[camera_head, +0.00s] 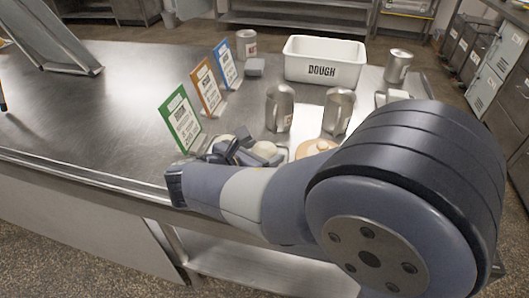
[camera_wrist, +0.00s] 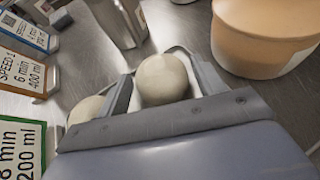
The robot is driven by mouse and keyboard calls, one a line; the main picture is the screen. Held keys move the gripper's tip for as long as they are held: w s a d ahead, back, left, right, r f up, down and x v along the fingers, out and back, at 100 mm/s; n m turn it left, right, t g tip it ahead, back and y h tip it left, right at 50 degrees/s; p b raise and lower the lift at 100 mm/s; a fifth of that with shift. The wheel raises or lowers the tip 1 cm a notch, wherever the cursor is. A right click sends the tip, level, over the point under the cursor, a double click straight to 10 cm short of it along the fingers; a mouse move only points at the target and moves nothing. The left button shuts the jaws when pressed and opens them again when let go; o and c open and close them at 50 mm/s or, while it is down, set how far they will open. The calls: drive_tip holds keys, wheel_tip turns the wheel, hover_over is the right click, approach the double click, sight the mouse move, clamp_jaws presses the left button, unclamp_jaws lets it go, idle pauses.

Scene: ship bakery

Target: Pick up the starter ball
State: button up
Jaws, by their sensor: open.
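A pale, smooth dough ball (camera_wrist: 163,80) lies between the two fingers of my gripper (camera_wrist: 160,62) in the wrist view. The fingers are spread, one on each side of it; whether they touch it is unclear. A second pale ball (camera_wrist: 84,109) lies outside the left finger, partly hidden. No label shows which is the starter ball. In the head view my gripper (camera_head: 234,152) is low at the table's front, with a pale ball (camera_head: 265,149) beside it; my arm hides part of this area.
Upright cards in green (camera_head: 181,118), orange (camera_head: 207,88) and blue (camera_head: 226,64) frames stand left of the gripper. Metal cups (camera_head: 280,108) (camera_head: 338,111) stand behind it. A tan tub (camera_wrist: 262,38) is close on the right. A white DOUGH bin (camera_head: 325,62) stands farther back.

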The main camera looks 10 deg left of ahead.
drive_tip(key=c, duration=0.8)
